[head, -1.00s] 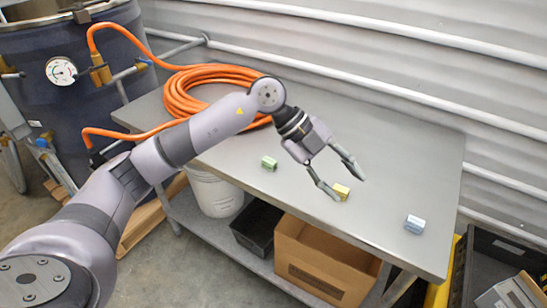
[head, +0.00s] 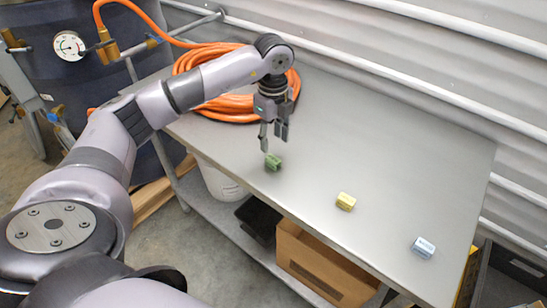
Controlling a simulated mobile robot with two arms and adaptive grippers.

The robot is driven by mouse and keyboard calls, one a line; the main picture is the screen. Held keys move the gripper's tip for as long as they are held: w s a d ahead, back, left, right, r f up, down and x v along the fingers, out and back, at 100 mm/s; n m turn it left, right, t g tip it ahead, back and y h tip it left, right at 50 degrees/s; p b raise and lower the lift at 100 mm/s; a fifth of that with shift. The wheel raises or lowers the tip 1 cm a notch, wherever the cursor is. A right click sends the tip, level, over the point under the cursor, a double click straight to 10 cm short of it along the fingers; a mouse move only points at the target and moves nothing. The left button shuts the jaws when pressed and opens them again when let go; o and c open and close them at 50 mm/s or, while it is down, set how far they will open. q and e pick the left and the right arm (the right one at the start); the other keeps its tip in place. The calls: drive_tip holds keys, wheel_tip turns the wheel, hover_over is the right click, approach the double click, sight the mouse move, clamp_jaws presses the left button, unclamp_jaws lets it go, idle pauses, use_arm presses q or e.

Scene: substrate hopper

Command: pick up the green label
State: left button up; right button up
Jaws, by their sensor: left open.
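The green label (head: 273,162) is a small green block-like piece on the metal table (head: 400,170), near its front edge. My left gripper (head: 273,146) points down just above and at the label. Its fingers are open, and one fingertip overlaps the label's upper edge in the picture. I cannot tell whether it touches. A yellow label (head: 346,201) and a pale blue label (head: 423,248) lie farther right along the table. My right gripper is not in view.
A coiled orange hose (head: 225,106) lies on the table behind my left arm. A dark drum with a gauge (head: 69,45) stands at the left. Below the table are a white bucket (head: 221,181) and a cardboard box (head: 320,268). The table's middle is clear.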

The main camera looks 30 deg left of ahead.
sight(273, 158)
use_arm(q)
wheel_tip(273, 158, down, 3)
drive_tip(key=shift+r, duration=0.15)
drive_tip(key=shift+f+p, duration=0.25)
drive_tip(key=shift+p, duration=0.15)
wheel_tip(273, 158, down, 4)
drive_tip(key=shift+w+a+r+p, duration=0.1)
drive_tip(key=shift+w+r+p, duration=0.05)
drive_tip(key=shift+p, duration=0.65)
drive_tip(key=shift+f, duration=0.55)
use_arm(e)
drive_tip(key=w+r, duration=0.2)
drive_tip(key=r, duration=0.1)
use_arm(q)
drive_tip(key=shift+c, duration=0.6)
drive_tip(key=c, duration=0.7)
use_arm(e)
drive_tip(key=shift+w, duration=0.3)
use_arm(q)
drive_tip(key=shift+r, duration=0.15)
